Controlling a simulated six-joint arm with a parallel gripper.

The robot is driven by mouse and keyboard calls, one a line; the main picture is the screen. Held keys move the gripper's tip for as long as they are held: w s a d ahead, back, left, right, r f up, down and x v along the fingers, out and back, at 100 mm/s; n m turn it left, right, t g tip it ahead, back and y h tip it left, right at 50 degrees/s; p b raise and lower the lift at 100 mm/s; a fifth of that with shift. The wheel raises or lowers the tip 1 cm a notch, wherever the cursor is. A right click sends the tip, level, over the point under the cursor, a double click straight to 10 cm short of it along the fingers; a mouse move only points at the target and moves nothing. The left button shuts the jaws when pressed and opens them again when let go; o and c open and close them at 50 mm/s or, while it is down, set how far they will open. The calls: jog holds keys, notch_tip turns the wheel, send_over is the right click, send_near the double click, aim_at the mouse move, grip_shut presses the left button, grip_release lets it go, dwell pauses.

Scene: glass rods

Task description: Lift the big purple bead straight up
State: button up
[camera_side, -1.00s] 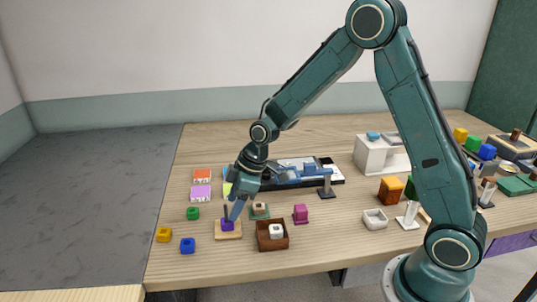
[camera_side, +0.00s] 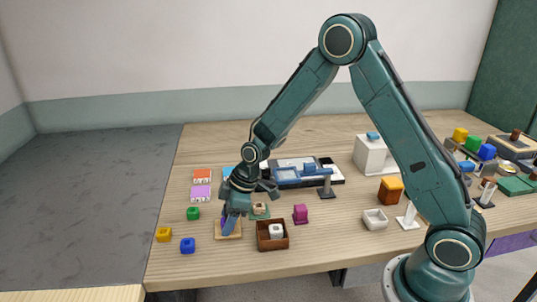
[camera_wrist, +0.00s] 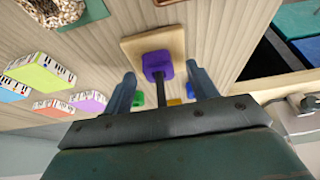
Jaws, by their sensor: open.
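The big purple bead (camera_wrist: 157,64) sits at the foot of a dark upright rod (camera_wrist: 160,95) on a square wooden base (camera_wrist: 131,46). In the side view the bead (camera_side: 225,225) is mostly hidden by my fingers, above the wooden base (camera_side: 233,236). My gripper (camera_wrist: 160,78) is open, one finger on each side of the rod and bead. In the wrist view a gap shows between each finger and the bead. I cannot tell exactly how high the fingertips are relative to the bead.
A brown box with a white block (camera_side: 276,231) stands close on the right. A small green base (camera_side: 259,211) is just behind. A magenta block (camera_side: 300,214) stands further right.

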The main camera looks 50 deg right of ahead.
jog(key=c, duration=1.1)
jog(key=shift+o, duration=0.2)
jog(key=shift+r, duration=0.15)
notch_tip(320, 180, up, 20)
dwell(0.7)
